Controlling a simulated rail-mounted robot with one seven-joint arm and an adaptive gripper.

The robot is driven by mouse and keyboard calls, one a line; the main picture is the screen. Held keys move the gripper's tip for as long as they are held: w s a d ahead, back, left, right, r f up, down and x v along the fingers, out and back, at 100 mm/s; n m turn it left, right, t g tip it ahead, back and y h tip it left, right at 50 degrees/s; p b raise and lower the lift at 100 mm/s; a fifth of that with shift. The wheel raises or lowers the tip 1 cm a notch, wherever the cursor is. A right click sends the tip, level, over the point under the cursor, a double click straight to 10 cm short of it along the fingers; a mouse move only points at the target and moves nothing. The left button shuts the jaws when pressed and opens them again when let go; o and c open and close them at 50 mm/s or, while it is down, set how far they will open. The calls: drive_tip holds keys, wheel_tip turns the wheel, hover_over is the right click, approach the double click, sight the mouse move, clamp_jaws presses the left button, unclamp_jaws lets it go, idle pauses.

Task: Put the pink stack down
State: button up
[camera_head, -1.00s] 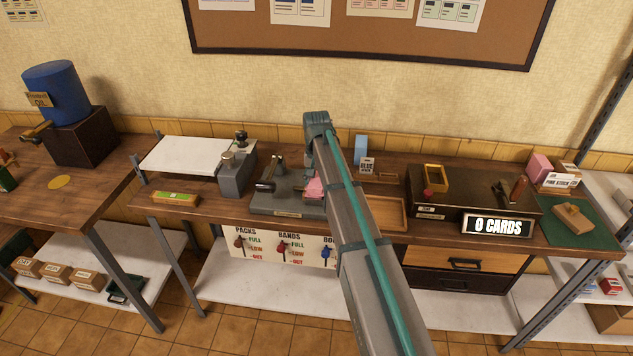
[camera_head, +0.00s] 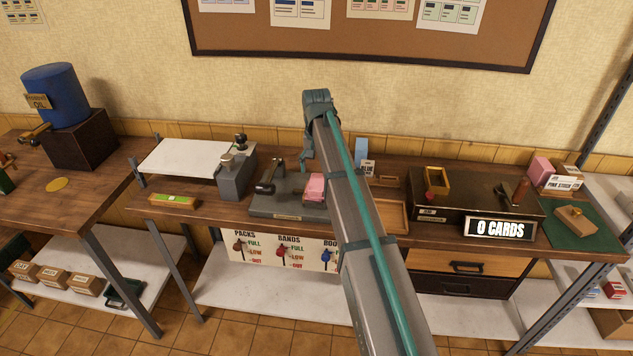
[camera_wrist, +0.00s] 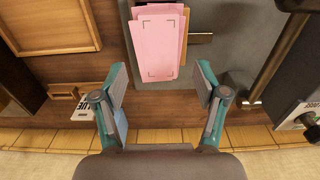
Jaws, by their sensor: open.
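The pink stack (camera_head: 315,187) lies on the grey base of the cam press (camera_head: 285,207), partly behind my arm in the head view. In the wrist view the pink stack (camera_wrist: 157,48) shows as skewed pink layers with corner marks on the top face. A tan edge shows along its right side. My gripper (camera_wrist: 160,80) is open, with one finger to each side of the stack's near end and gaps between. Whether the fingertips are above the stack or level with it is hard to tell. In the head view the fingertips are hidden.
A blue stack (camera_head: 361,149) stands behind the press. An empty wooden tray (camera_head: 391,218) lies to the right. The press's dark-handled lever (camera_head: 267,187) stands left of the pink stack.

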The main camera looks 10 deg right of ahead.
sight(316, 182)
drive_tip(key=shift+r+b, duration=0.45)
drive_tip(key=shift+r, duration=2.2)
